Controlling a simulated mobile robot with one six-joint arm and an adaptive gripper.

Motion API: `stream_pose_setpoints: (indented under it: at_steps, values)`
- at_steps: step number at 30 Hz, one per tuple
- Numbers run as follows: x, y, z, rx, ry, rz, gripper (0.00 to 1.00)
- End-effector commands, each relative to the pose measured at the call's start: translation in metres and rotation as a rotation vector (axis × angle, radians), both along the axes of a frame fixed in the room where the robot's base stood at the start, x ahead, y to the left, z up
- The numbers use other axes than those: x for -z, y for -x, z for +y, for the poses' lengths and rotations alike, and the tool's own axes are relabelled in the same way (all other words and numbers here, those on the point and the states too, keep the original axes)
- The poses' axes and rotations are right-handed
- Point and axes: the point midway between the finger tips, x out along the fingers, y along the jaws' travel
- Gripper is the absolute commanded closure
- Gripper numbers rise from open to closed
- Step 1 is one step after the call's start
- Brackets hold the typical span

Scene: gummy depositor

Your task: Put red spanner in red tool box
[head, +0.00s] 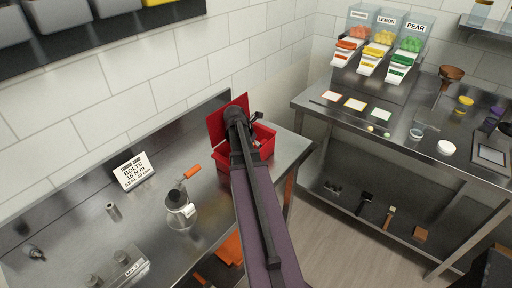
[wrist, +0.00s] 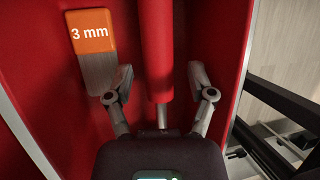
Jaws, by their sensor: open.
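The red tool box (head: 223,157) stands open on the steel bench in the head view, its lid raised at the back. My gripper (head: 256,143) is at the box; my arm hides much of its inside. In the wrist view, red box walls (wrist: 215,25) surround my gripper (wrist: 160,85). Its two fingers are open and apart, on either side of a red handle with a thin metal shaft (wrist: 158,50). This looks like the red spanner, lying in the box, but its far end is out of view. The fingers do not visibly grip it.
An orange-handled tool marked 3 mm (wrist: 91,32) lies left of the red handle in the box. A torque card (head: 133,171) and a glass jar with an orange-handled tool (head: 180,207) stand on the bench to the left. A second steel table (head: 340,124) is at right.

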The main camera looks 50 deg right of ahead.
Motion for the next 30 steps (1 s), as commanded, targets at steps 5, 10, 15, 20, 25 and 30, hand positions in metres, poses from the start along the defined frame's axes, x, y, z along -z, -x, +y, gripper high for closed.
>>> stream_pose_setpoints:
  at_steps: [5,10,15,20,25,30]
  values:
    - [-0.019,-0.002,0.006,0.000,0.000,0.000,0.29]
    - [-0.033,-0.004,0.012,0.000,0.000,0.000,0.29]
    - [-0.047,-0.007,0.018,-0.001,0.000,0.001,0.29]
    - [-0.060,-0.010,0.025,-0.002,0.000,0.001,0.29]
    - [-0.074,-0.012,0.030,-0.001,0.000,0.000,0.29]
    - [-0.087,-0.014,0.036,-0.002,0.000,0.001,0.29]
